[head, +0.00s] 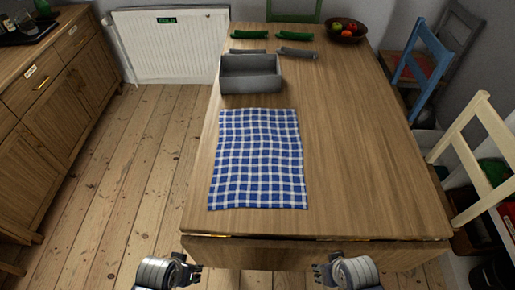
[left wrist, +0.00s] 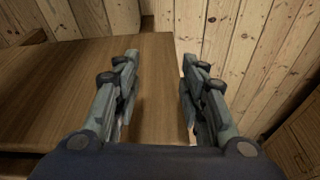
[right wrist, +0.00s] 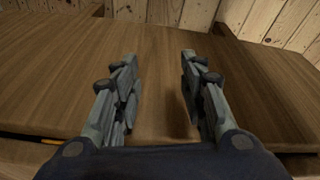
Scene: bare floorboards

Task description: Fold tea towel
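A blue and white checked tea towel (head: 258,160) lies spread flat on the wooden table (head: 350,150), left of the table's middle and near its front part. My left gripper (head: 196,272) is low at the front, off the table's near left corner. It is open and empty in the left wrist view (left wrist: 158,70). My right gripper (head: 320,270) is in front of the table's near edge. It is open and empty in the right wrist view (right wrist: 160,70). Neither gripper touches the towel. The towel does not show in the wrist views.
A grey bin (head: 251,82) stands just behind the towel. Cucumbers (head: 295,36), grey items (head: 297,52) and a fruit bowl (head: 341,32) are at the back. Chairs (head: 425,65) stand on the right. The table right of the towel is clear.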

